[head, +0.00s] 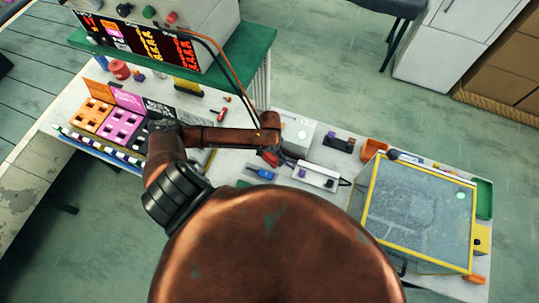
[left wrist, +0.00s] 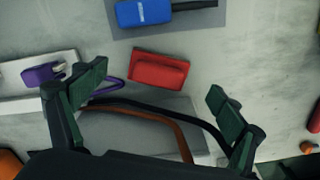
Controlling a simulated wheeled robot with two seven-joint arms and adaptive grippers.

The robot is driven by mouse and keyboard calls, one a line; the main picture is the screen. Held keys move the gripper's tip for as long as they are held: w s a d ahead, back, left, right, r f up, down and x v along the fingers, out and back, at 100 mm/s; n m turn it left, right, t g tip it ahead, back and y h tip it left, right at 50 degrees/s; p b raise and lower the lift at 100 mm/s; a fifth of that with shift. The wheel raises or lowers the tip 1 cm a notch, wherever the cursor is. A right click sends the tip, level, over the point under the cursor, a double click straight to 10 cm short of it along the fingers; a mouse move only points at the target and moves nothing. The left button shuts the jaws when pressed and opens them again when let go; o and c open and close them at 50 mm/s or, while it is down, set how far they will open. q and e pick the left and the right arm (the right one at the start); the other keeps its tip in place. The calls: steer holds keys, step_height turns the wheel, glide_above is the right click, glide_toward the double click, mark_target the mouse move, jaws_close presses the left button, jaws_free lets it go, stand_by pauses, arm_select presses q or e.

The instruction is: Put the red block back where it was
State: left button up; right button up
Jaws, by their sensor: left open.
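The red block (left wrist: 159,70) lies on the pale bench top in the left wrist view. It also shows in the head view (head: 270,158), just below the end of my left arm. My left gripper (left wrist: 157,84) is open, with its dark green fingertips spread to either side of the block's near edge. Nothing is held between them. In the head view the fingers are hard to make out under the arm's end. My right gripper is in neither view.
A blue tool (head: 262,173) and a white device (head: 316,176) lie close to the block. Black and orange cables (left wrist: 150,112) cross below the fingertips in the wrist view. A yellow-framed glass case (head: 415,210) stands at the right; orange and pink trays (head: 121,126) sit at the left.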

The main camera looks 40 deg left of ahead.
mark_target(269, 158)
arm_select(q)
steer(key=shift+r, duration=1.6)
